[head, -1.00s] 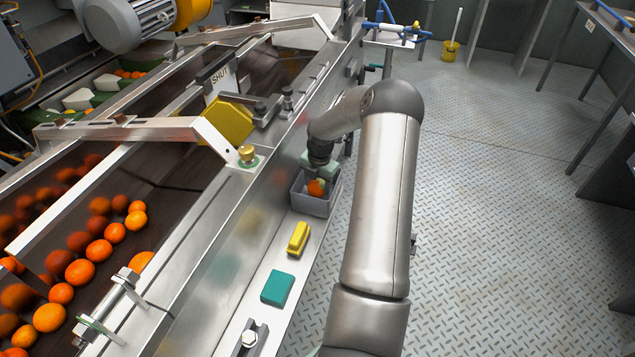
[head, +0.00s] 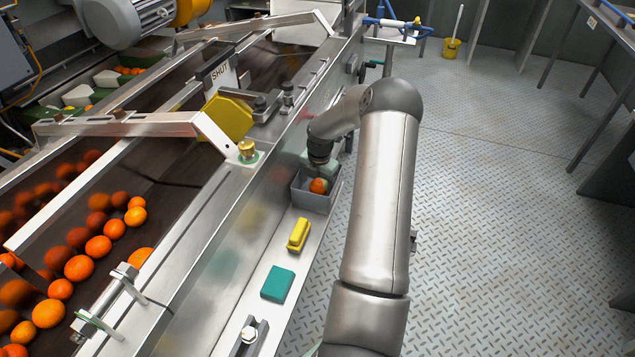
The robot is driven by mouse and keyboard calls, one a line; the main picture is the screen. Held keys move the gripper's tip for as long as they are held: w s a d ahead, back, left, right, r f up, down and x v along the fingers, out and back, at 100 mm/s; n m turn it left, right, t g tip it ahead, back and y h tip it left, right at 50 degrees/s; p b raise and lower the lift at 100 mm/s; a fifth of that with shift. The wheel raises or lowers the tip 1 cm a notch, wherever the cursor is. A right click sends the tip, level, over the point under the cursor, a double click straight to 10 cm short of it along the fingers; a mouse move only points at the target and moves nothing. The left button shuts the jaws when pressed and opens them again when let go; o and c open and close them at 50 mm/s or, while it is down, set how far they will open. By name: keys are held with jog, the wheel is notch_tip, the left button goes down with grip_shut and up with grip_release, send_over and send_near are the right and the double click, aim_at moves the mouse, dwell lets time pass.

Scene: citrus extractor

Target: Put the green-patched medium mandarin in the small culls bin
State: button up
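An orange mandarin (head: 318,186) shows at the mouth of the small grey bin (head: 316,203), which stands on the steel ledge beside the conveyor. No green patch can be made out on it at this size. My gripper (head: 318,170) is at the end of my arm, right over the bin and at the mandarin. The fingers are small and partly hidden by the wrist and the bin, so I cannot tell whether they hold the fruit or are open.
A yellow block (head: 298,234) and a teal pad (head: 278,284) lie on the ledge in front of the bin. Several oranges (head: 78,268) sit on the dark conveyor at left. The floor at right is clear.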

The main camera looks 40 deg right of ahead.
jog(key=shift+s, duration=0.1)
notch_tip(320, 180, up, 17)
jog(key=p, duration=0.1)
jog(key=shift+s+d+r, duration=0.15)
jog(key=shift+s+r, duration=0.05)
jog(key=shift+s, duration=0.2)
